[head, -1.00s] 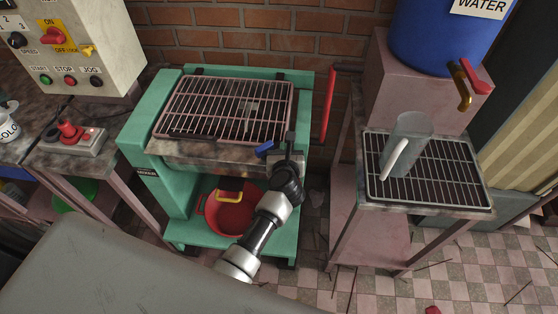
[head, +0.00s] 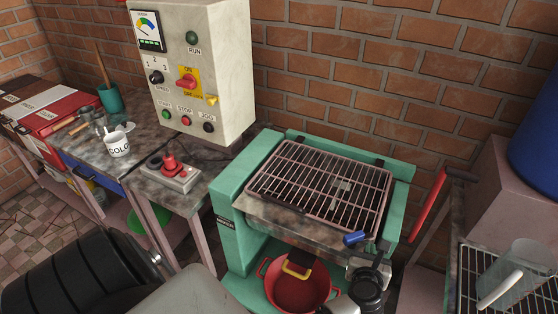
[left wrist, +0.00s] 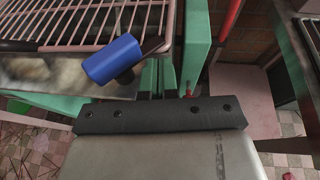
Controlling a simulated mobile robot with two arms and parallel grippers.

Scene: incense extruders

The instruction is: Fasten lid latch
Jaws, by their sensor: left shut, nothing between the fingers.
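The wire-grate lid (head: 320,185) with a pink frame lies closed over the top of the green machine (head: 237,250). A latch with a blue handle (head: 356,238) sits at the lid's front right corner; it shows large in the left wrist view (left wrist: 112,58). My left gripper (head: 378,250) is shut and empty, just right of the blue handle. I cannot tell whether it touches the latch. In the left wrist view, dark bolted gripper parts cross the middle, below and right of the handle. The latch's catch is hidden. My right gripper is not in view.
A red basin (head: 300,290) stands under the machine. A red lever (head: 428,205) rises to its right. A rack with a clear jug (head: 508,272) is at the right.

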